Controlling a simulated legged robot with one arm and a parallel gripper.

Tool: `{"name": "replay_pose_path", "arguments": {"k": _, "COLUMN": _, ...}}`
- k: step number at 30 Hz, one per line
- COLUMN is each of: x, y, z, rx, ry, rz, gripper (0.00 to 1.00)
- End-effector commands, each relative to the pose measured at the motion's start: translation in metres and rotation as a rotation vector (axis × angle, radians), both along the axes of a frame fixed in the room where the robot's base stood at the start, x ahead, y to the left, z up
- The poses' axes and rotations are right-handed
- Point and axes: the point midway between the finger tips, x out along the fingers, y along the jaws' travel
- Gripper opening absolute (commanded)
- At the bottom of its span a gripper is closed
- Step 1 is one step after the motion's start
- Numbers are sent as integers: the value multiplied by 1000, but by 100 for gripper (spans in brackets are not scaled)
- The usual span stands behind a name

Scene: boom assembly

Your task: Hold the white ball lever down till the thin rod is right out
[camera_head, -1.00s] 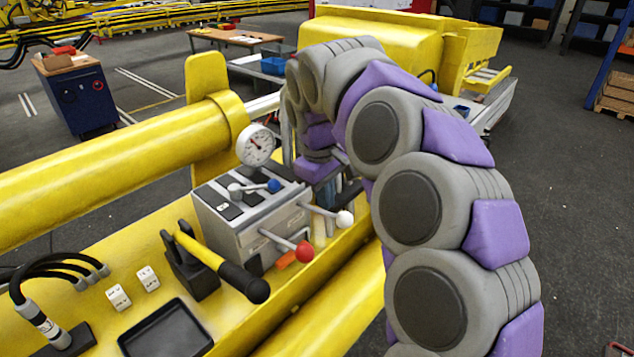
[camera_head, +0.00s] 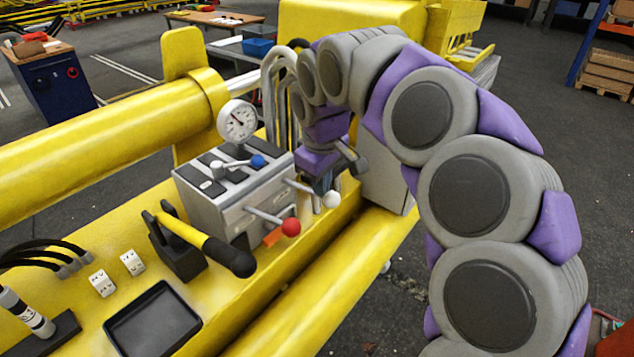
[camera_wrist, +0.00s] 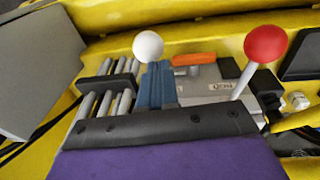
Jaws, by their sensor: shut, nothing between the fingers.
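The white ball lever (camera_head: 331,199) sticks out from the front of the grey valve block (camera_head: 215,205), to the right of the red ball lever (camera_head: 291,227). My gripper (camera_head: 322,188) is shut and empty, close behind and above the white ball. In the wrist view, my blue-grey fingers (camera_wrist: 155,84) point at the white ball (camera_wrist: 148,45), with their tips just below it in the picture. I cannot tell whether they touch. A pale metal rod (camera_head: 257,86) shows beyond the collar of the big yellow cylinder; how far it is out is partly hidden.
The red ball (camera_wrist: 265,45) stands right of my fingers in the wrist view. A blue-knobbed lever (camera_head: 257,161) and a dial gauge (camera_head: 237,121) are on the block. A yellow-and-black handle (camera_head: 205,245) and a black tray (camera_head: 153,322) lie nearer. Hoses rise behind my gripper.

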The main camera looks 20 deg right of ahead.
Motion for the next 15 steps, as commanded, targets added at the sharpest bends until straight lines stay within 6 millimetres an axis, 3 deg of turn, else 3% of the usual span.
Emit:
{"name": "replay_pose_path", "arguments": {"k": 9, "x": -10, "y": -7, "z": -33, "rx": 117, "ry": -157, "rz": -1, "gripper": 0}}
{"name": "replay_pose_path", "arguments": {"k": 15, "x": -10, "y": -8, "z": -40, "rx": 157, "ry": -214, "rz": -1, "gripper": 0}}
